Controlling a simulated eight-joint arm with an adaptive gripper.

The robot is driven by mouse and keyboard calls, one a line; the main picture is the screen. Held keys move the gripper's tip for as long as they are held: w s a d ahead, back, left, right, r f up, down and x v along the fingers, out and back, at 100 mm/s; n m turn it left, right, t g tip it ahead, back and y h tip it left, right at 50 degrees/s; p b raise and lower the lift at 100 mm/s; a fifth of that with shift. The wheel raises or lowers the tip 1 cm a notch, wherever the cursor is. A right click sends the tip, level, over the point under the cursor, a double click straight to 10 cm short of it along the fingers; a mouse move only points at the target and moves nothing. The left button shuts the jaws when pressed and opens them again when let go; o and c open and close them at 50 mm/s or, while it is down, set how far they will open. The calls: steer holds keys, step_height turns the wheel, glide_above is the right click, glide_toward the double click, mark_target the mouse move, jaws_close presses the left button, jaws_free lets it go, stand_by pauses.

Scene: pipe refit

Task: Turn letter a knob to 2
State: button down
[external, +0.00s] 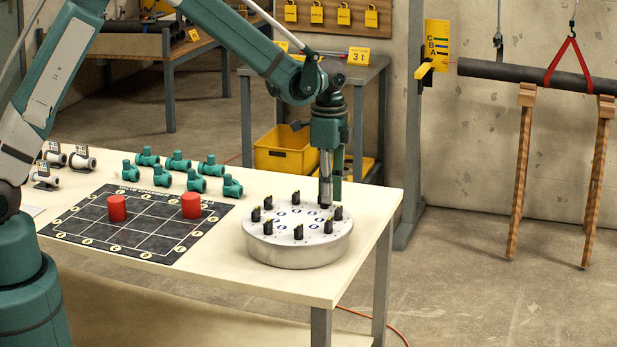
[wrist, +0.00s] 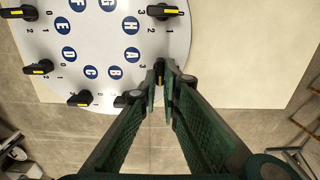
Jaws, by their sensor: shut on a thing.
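A round grey-white disc (external: 298,256) carries several black knobs with yellow pointer marks near its rim; it also shows in the wrist view (wrist: 100,30). Blue letters sit inside the ring of knobs. My gripper (external: 325,203) points down at the disc's far right side. In the wrist view my gripper (wrist: 161,76) is shut on the letter a knob (wrist: 160,70), which sits beside the blue A label (wrist: 132,55). The fingertips cover most of this knob. Its yellow mark partly shows, and I cannot tell which number it points to.
Neighbouring knobs stand close by, one at the top (wrist: 165,12) and one at the lower left (wrist: 80,99) of the wrist view. A dark grid mat (external: 140,223) with two red cylinders (external: 191,205) lies left of the disc. Teal pipe fittings (external: 197,182) stand behind it.

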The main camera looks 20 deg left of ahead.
steer(key=m, duration=0.4)
steer(key=m+b, duration=0.1)
steer(key=m, duration=0.1)
steer(key=shift+s, duration=0.25)
stand_by(0.3)
steer(key=c, duration=2.6)
jaws_free()
steer(key=shift+o, duration=0.2)
steer(key=shift+a, duration=0.1)
steer(key=shift+r, duration=0.1)
step_height(320, 180, up, 12)
steer(key=shift+a, duration=0.1)
